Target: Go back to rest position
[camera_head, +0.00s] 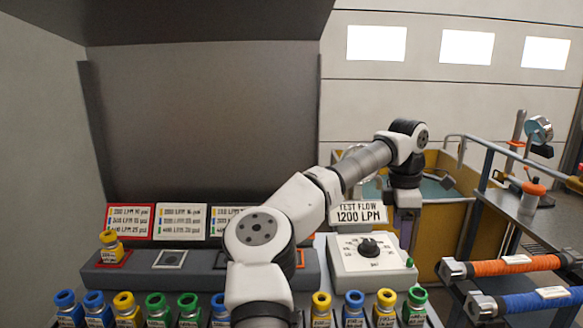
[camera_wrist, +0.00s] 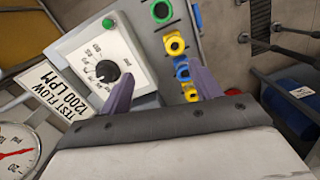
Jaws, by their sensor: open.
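My gripper (camera_head: 406,215) hangs at the end of my bent arm, behind and to the right of the test flow control box (camera_head: 345,262) in the head view. Its purple fingers (camera_wrist: 160,75) are spread apart in the wrist view, with nothing between them. The same box shows beyond the left finger in the wrist view (camera_wrist: 95,60), with its black dial (camera_head: 369,247) and green button (camera_head: 410,262). The sign on it (camera_head: 359,213) reads TEST FLOW 1200 LPM. My arm hides part of the bench.
Several blue, yellow and green-topped nozzles (camera_head: 157,305) line the front. A yellow-topped one (camera_head: 109,241) stands on the grey rack (camera_head: 205,278) at left. At right are orange (camera_head: 515,263) and blue (camera_head: 530,300) hose rolls, a metal side table (camera_head: 530,205) and a yellow-sided tank (camera_head: 435,240).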

